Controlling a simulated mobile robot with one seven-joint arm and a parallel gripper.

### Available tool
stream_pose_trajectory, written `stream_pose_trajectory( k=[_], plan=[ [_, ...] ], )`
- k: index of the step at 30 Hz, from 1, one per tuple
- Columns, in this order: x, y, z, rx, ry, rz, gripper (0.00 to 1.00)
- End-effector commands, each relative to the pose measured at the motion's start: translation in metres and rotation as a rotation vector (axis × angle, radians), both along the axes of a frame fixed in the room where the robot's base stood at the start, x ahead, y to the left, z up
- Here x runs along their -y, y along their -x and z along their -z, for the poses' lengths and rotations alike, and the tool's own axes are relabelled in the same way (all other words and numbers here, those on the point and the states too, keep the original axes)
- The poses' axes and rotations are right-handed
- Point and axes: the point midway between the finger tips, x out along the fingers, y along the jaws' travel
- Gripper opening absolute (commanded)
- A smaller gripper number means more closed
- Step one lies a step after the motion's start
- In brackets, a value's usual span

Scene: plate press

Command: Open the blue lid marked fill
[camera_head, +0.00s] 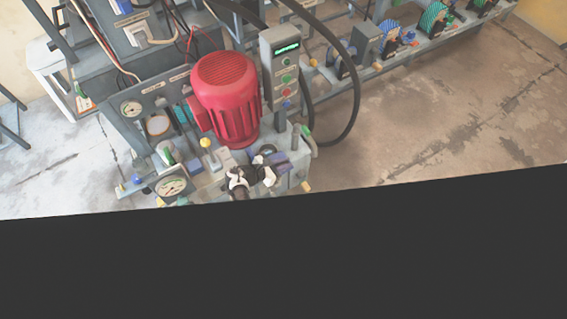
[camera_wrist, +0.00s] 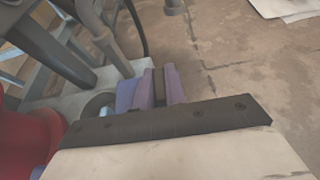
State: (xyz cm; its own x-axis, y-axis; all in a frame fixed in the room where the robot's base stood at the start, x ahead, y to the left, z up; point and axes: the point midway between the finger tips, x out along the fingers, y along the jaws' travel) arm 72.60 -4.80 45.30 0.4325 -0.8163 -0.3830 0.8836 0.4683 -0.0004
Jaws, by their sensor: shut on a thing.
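The blue lid (camera_head: 279,159) is on the top of the grey tank of the press unit, right beside my gripper (camera_head: 264,158). In the wrist view the lid (camera_wrist: 172,84) shows as blue-purple upright faces with a dark strip between them. My gripper is shut on the lid. The pale hand with its dark edge fills the bottom of the wrist view and hides the lower part of the lid. No fill marking can be read in either view.
A red motor (camera_head: 228,95) stands behind and left of my gripper. A grey control post (camera_head: 284,75) with buttons and a black hose (camera_head: 355,100) rise behind the lid. Pressure gauges (camera_head: 172,186) are at the left. Floor to the right is clear.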

Motion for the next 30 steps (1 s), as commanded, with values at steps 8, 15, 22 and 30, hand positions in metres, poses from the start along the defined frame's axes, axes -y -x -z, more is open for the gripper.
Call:
stream_pose_trajectory(
  k=[8, 15, 22, 30],
  plan=[
    [0.001, -0.001, -0.001, 0.004, 0.0, 0.005, 0.0],
    [0.001, -0.001, -0.001, 0.003, 0.0, 0.004, 0.32],
    [0.0, 0.0, 0.0, 0.001, 0.0, 0.003, 0.35],
    [0.0, 0.0, -0.017, 0.003, -0.001, 0.002, 0.35]
  ],
)
